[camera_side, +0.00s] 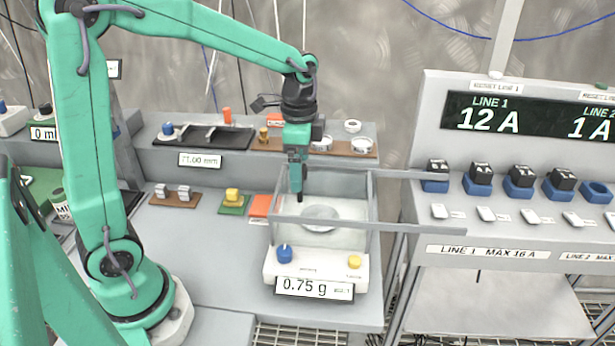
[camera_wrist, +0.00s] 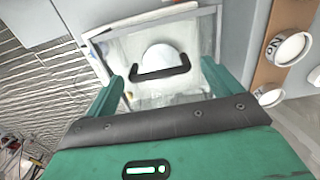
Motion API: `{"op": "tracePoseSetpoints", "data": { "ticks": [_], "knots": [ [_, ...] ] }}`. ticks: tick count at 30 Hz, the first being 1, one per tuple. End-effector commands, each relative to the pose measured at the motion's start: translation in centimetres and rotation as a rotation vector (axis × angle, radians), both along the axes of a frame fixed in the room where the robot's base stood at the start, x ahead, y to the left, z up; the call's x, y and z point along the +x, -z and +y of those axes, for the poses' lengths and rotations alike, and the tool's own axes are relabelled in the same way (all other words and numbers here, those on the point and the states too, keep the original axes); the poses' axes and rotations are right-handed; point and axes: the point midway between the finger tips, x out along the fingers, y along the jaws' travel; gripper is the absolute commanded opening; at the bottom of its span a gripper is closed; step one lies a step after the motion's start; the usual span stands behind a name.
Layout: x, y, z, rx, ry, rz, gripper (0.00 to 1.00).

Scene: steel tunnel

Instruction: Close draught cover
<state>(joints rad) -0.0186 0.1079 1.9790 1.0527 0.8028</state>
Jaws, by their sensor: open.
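The white balance (camera_side: 268,268) reads 0.75 g and has a clear-walled chamber with a grey frame (camera_side: 371,205). Its round pan (camera_side: 320,219) shows inside, and also in the wrist view (camera_wrist: 158,54). Two grey rails (camera_side: 425,229) run from the chamber to the right. A black bar-shaped handle (camera_wrist: 160,73) shows over the chamber in the wrist view, between my fingers. My gripper (camera_side: 297,190) is open, pointing down at the chamber's left part. I cannot tell whether its fingers touch the handle. The clear cover's edges are hard to make out, so its position is unclear.
A grey panel with blue-based switches (camera_side: 478,183) stands to the right, by the rail ends. A shelf behind holds a black tray (camera_side: 205,136) and white ring-shaped items (camera_side: 361,146). A yellow block (camera_side: 232,196) sits left of the balance. The bench front-left of the balance is clear.

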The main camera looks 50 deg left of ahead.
Motion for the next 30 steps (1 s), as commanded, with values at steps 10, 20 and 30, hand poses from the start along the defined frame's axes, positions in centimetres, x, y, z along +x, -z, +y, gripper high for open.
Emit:
{"op": "tracePoseSetpoints", "data": {
  "ticks": [10, 20, 30],
  "knots": [
    [0.1, -3.2, 0.0, 0.001, 0.0, -0.005, 0.9],
    [0.1, -7.0, 0.1, 0.0, -0.001, -0.006, 0.9],
    [0.0, -7.8, 0.1, 0.0, -0.001, -0.004, 0.9]
  ]
}}
